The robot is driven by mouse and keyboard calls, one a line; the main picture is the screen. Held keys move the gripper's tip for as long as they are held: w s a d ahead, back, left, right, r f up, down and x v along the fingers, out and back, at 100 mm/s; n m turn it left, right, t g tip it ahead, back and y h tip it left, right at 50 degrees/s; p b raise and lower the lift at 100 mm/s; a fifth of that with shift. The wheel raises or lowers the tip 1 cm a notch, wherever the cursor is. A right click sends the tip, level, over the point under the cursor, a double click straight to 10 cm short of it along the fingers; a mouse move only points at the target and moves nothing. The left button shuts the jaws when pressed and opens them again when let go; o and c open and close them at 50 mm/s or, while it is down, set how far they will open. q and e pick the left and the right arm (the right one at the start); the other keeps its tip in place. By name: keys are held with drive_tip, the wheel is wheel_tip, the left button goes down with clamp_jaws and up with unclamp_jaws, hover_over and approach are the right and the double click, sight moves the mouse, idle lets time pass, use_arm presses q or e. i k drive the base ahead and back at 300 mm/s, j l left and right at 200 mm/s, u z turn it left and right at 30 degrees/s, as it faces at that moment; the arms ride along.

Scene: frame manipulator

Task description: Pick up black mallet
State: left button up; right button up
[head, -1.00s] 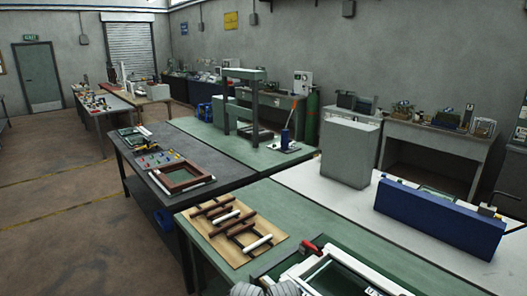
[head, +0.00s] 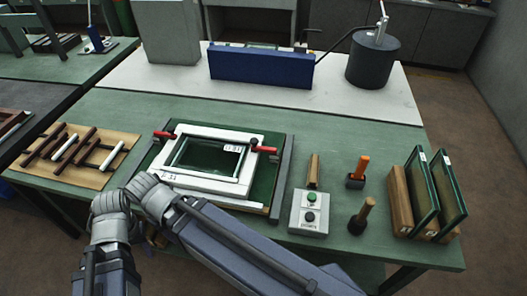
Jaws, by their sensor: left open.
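Two dark-headed tools stand on the green bench in the head view. The black mallet (head: 359,224) has a plain wooden handle that leans slightly right. Behind it is a similar dark-headed tool (head: 356,181) with an orange handle. My left arm enters at the lower left, bends at the bench edge and runs toward the lower right. My left gripper (head: 338,279) is open at its end near the bottom edge, in front of and below the mallet. Its fingers are hard to make out. It is apart from the mallet. My right gripper does not show.
A grey control box (head: 309,213) with buttons stands left of the mallet, with a wooden-handled item behind it. Framed glass panels (head: 446,186) stand on the right. A white frame press (head: 205,187) and a board with brown and white bars (head: 75,184) lie left.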

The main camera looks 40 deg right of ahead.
sight(358, 223)
drive_tip(key=z, duration=2.15)
drive_tip(key=i+l, duration=0.1)
drive_tip(key=l, duration=0.15)
drive_tip(key=i+l, duration=0.1)
drive_tip(key=l, duration=0.15)
drive_tip(key=i+j+u, duration=0.1)
drive_tip(key=u, duration=1.4)
drive_tip(key=z, duration=1.65)
drive_tip(key=j, duration=0.1)
